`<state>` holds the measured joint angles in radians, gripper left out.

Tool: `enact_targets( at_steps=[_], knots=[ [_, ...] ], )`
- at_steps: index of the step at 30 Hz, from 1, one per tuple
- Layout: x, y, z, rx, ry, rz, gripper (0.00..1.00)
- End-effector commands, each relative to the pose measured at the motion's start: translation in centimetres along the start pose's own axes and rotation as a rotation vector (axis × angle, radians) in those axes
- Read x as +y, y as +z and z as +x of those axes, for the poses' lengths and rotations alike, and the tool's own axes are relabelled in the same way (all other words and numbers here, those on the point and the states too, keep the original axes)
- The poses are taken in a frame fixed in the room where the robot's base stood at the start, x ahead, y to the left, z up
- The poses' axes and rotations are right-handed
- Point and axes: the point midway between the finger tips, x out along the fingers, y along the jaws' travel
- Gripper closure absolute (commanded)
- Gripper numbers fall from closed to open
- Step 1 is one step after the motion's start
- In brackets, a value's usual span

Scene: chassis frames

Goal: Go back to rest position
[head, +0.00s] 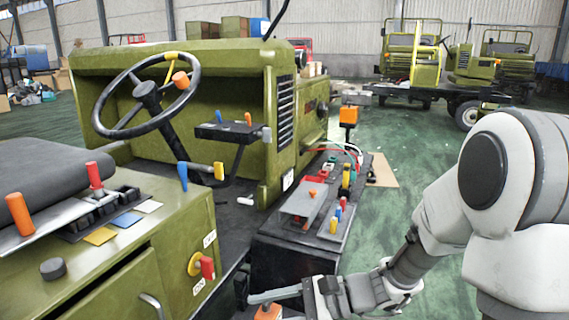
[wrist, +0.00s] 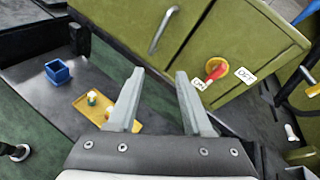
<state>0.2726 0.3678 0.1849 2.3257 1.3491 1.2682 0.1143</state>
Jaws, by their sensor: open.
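My gripper (head: 277,305) is at the bottom of the head view, low beside the green vehicle's front cabinet, with my arm reaching in from the right. In the wrist view my gripper (wrist: 160,95) has its two grey fingers apart, with nothing between them. The fingers point toward the green cabinet (wrist: 250,35) and its metal handle (wrist: 163,30). A red and yellow switch (wrist: 216,69) with ON and OFF labels is on the cabinet, right of the fingers. It also shows in the head view (head: 202,266).
A yellow tray (wrist: 125,122) with small parts and a blue open box (wrist: 57,72) lie on a dark ledge left of the fingers. A black console (head: 285,262) with levers stands behind my gripper in the head view. Green floor (head: 400,160) is open behind my arm.

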Motion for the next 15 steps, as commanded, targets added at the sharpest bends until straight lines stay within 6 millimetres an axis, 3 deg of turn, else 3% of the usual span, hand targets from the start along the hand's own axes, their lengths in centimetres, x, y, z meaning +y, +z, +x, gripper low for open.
enact_targets(
  at_steps=[3,8,15],
  knots=[
    [2.5,1.7,-0.9,0.107,0.133,-0.172,0.5],
    [5.5,2.9,-2.9,0.258,0.298,-0.393,0.5],
    [8.5,3.8,-7.5,0.508,0.515,-0.721,0.5]
  ],
)
